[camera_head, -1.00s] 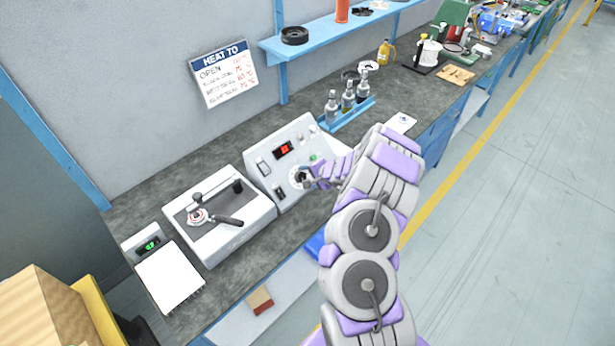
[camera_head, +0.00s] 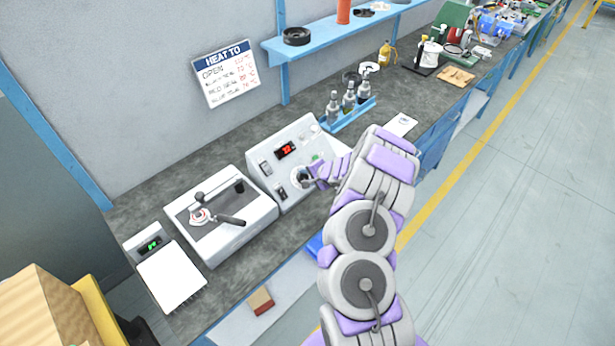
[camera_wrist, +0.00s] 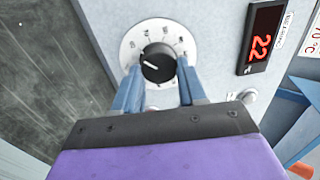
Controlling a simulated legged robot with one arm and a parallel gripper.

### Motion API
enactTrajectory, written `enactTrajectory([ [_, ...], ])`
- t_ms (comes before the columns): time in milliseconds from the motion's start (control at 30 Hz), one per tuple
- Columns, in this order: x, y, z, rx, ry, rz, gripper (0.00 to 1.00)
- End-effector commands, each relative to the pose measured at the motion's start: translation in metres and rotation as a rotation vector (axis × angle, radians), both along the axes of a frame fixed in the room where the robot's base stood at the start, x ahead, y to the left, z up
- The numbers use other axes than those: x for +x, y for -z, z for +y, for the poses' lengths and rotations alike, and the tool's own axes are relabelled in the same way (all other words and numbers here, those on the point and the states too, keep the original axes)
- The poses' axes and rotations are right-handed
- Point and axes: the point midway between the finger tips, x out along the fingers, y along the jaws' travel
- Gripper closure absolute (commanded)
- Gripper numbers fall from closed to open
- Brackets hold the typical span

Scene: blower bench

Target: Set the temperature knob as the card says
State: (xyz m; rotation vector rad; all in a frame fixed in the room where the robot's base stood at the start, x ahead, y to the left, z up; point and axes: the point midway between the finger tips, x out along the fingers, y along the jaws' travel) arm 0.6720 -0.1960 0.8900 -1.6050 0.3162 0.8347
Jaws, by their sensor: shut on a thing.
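The temperature knob (camera_wrist: 158,63) is black with a white pointer line, on a round white dial (camera_wrist: 131,47) on the blower's sloped front panel (camera_head: 268,158). In the wrist view its line points to the upper left. My gripper (camera_wrist: 157,82) has its two blue-grey fingers on either side of the knob and is shut on it. In the head view my gripper (camera_head: 314,178) partly covers the dial. The red display (camera_wrist: 261,41) appears to read 22. The card (camera_head: 227,76) on the wall is headed "HEAT TO"; its lines are too small to read surely.
Left of the blower stand a white-grey device with a lever (camera_head: 225,215) and a scale (camera_head: 172,276). Several small bottles (camera_head: 349,98) stand in a blue rack behind it. A blue shelf (camera_head: 330,37) runs above. A white card (camera_head: 400,127) lies on the bench to the right.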

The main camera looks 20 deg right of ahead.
Motion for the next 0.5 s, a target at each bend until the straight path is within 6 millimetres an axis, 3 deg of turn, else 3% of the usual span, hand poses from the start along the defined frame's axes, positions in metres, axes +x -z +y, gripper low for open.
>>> enactTrajectory([
  [500,-0.0017,0.0039,0.0079,0.062,0.049,0.027,0.89],
])
